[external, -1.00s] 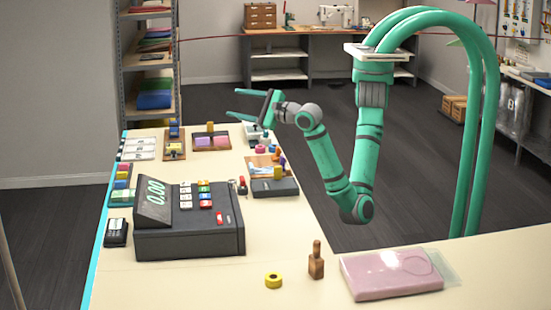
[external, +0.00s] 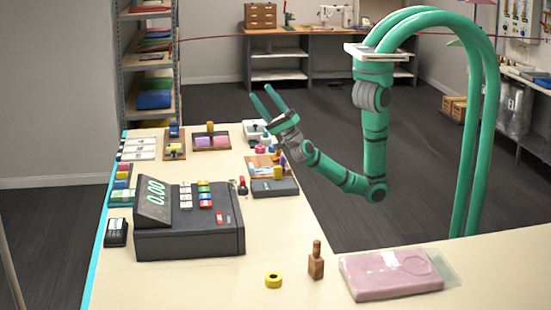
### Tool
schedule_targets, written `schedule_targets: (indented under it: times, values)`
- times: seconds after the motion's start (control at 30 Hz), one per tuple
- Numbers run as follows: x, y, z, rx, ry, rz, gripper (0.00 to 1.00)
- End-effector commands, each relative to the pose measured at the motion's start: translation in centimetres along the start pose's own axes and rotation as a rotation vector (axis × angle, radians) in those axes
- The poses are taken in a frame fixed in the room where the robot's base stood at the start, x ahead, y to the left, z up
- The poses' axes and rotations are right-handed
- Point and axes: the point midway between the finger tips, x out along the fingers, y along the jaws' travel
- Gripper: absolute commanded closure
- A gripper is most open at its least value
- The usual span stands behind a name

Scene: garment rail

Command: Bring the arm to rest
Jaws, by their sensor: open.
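My gripper (external: 268,100) is open and empty, with its two green fingers pointing up and to the left. It is in the air above the far right part of the counter, in front of the small tray of tools as seen from here. My arm hangs from the mount on the curved green posts, goes down to a bent elbow and comes back up to the left to the gripper.
The cream counter (external: 180,285) bears a dark cash register (external: 190,243), a wooden-handled stamp (external: 316,262), a yellow ring (external: 273,281) and a pink folded packet (external: 385,275). Several small trays stand at its far end. The dark floor right of the counter is open.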

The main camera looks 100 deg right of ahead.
Motion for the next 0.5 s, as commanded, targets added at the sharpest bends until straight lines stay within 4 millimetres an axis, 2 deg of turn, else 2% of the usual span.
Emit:
schedule_targets:
  times: [0.2, 0.4, 0.5]
  values:
    - [-4.2, 3.0, 0.1, -0.154, -0.224, 0.034, 0.42]
    - [-7.8, 5.5, -0.2, -0.244, -0.374, 0.097, 0.42]
    - [-9.7, 7.2, -1.8, -0.391, -0.392, 0.119, 0.42]
